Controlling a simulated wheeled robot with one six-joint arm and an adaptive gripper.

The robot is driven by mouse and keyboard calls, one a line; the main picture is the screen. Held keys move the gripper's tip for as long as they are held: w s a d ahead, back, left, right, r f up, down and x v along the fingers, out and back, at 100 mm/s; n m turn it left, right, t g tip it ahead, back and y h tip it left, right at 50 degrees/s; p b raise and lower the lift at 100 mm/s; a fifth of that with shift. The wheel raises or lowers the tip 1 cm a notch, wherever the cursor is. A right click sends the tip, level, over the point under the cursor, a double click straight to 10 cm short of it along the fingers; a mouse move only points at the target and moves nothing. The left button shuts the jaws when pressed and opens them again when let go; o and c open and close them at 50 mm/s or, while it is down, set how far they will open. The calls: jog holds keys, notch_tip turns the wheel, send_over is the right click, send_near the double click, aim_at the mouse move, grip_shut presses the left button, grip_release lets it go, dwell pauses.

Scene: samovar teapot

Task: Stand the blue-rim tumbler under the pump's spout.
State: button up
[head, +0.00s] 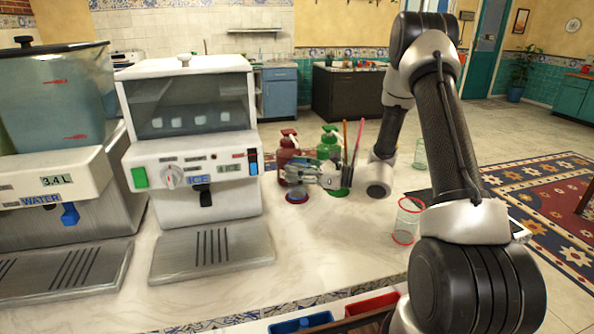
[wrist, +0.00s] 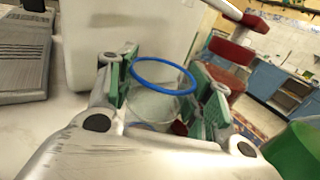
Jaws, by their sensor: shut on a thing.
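The blue-rim tumbler (wrist: 163,76) is clear, with a blue rim, and sits between the green-padded fingers of my gripper (wrist: 160,88) in the wrist view. My gripper (head: 302,174) is shut on it. In the head view the gripper hides most of the tumbler, and its blue base (head: 297,196) shows over a small red disc. I cannot tell whether it touches the disc. The red pump bottle (head: 288,152) stands just behind the gripper. It also shows right of the tumbler in the wrist view (wrist: 228,55), its spout reaching left, above rim height.
A green pump bottle (head: 327,146) stands right of the red one, with a green disc (head: 338,192) in front. The ice dispenser (head: 193,150) is close on the left. A red-rim tumbler (head: 407,221) and a green-rim tumbler (head: 420,154) stand right.

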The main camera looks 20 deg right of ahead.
jog(key=shift+f, duration=0.2)
jog(key=o, duration=1.1)
jog(key=shift+r, duration=0.1)
